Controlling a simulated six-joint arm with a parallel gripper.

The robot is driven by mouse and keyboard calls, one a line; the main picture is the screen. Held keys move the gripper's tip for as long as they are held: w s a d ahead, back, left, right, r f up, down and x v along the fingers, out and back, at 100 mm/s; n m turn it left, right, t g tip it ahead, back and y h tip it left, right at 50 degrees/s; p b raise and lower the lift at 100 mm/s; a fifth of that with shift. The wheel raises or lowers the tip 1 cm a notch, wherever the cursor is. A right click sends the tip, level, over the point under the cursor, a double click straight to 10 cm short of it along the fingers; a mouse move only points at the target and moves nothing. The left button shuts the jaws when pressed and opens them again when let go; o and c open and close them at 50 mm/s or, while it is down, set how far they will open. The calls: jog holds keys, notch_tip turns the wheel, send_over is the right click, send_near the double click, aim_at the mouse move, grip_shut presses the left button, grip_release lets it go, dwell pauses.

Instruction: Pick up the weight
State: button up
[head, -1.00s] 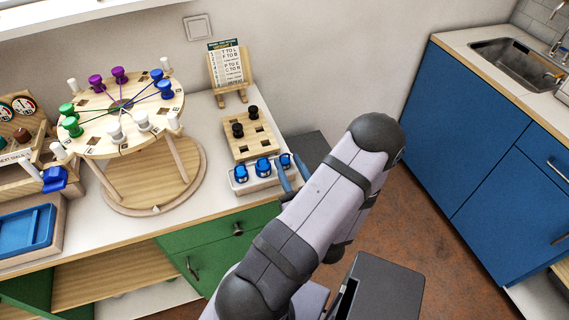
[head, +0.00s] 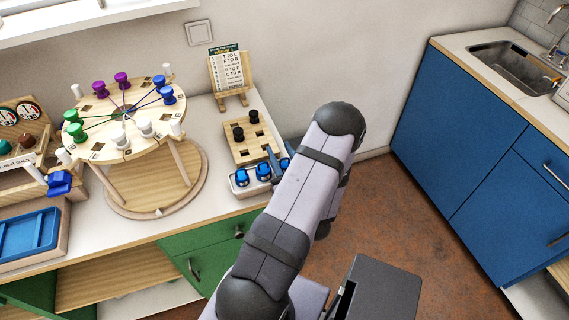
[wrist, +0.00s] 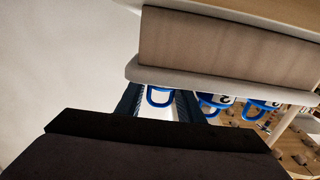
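Several blue weights with loop handles sit in a white tray (head: 247,188) at the counter's right end. In the head view, the left weight (head: 241,177) and middle weight (head: 263,171) show clearly. The right weight (head: 285,163) is partly hidden by my gripper (head: 276,165). In the wrist view, my gripper (wrist: 157,98) is open, its two dark fingers apart. One weight's blue handle (wrist: 158,103) shows between the fingers; I cannot tell whether they touch it. Other weights (wrist: 213,104) show to the right of the fingers.
A wooden board (head: 247,144) with black pegs stands just behind the tray. A card on a small easel (head: 228,72) is further back. A round spool table (head: 150,180) stands to the left. A blue tray (head: 30,232) is at far left. Open floor lies right of the counter.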

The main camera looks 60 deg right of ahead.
jog(key=shift+w+d, duration=0.3)
grip_shut()
jog(key=shift+r, duration=0.15)
notch_tip(320, 180, up, 10)
dwell(0.9)
